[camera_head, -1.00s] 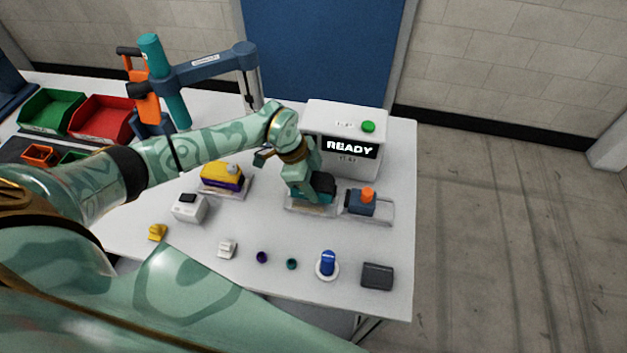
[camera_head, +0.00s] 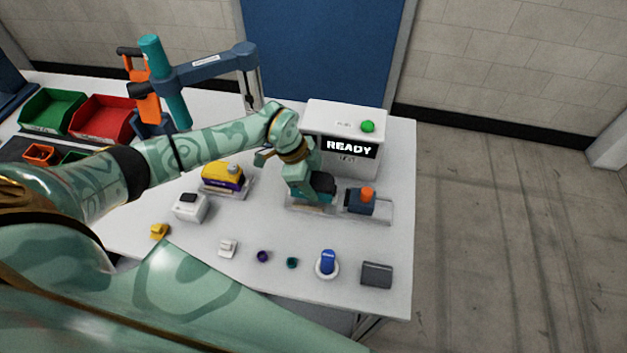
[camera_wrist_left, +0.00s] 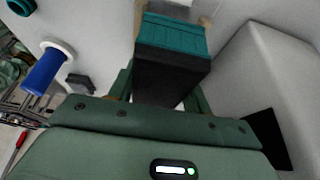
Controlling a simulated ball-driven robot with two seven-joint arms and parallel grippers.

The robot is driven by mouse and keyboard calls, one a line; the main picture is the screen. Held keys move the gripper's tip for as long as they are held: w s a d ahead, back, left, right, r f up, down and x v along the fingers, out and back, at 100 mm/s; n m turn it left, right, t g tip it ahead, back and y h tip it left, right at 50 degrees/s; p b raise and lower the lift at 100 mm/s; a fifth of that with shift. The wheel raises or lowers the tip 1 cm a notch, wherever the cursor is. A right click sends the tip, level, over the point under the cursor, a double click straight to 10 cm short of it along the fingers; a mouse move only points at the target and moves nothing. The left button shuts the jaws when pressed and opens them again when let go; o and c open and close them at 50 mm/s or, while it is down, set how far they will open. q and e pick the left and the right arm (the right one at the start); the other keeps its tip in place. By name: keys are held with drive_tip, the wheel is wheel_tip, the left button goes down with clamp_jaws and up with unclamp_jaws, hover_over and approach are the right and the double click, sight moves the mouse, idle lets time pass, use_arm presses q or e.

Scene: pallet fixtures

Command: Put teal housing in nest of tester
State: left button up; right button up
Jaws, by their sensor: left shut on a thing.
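The teal housing (camera_wrist_left: 170,35), teal with a black end, is between the fingers of my left gripper (camera_wrist_left: 165,92) in the left wrist view. In the head view my left gripper (camera_head: 316,190) is shut on it, low over the left part of a pale tray in front of the tester (camera_head: 345,128). Fingers hide much of the housing (camera_head: 322,186); I cannot tell whether it touches the tray. The tester is a white box with a green button and a screen reading READY. The tray (camera_head: 381,213) also carries a dark blue clamp block with an orange knob (camera_head: 367,193). My right gripper is not in view.
A yellow and purple part (camera_head: 222,177) sits on a fixture to the left. A white box (camera_head: 190,208), small caps, a blue-handled stamp (camera_head: 328,262) and a dark grey block (camera_head: 376,274) stand along the front. Green (camera_head: 50,112) and red (camera_head: 102,120) bins stand far left.

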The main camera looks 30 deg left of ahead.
use_arm(q)
drive_tip(key=shift+f, duration=0.65)
drive_tip(key=shift+p, duration=0.5)
idle(1.3)
drive_tip(key=shift+f, duration=0.45)
idle(0.3)
drive_tip(key=o, duration=1.1)
drive_tip(key=v, duration=1.6)
drive_tip(key=shift+r+p, duration=0.15)
drive_tip(key=shift+p, duration=0.25)
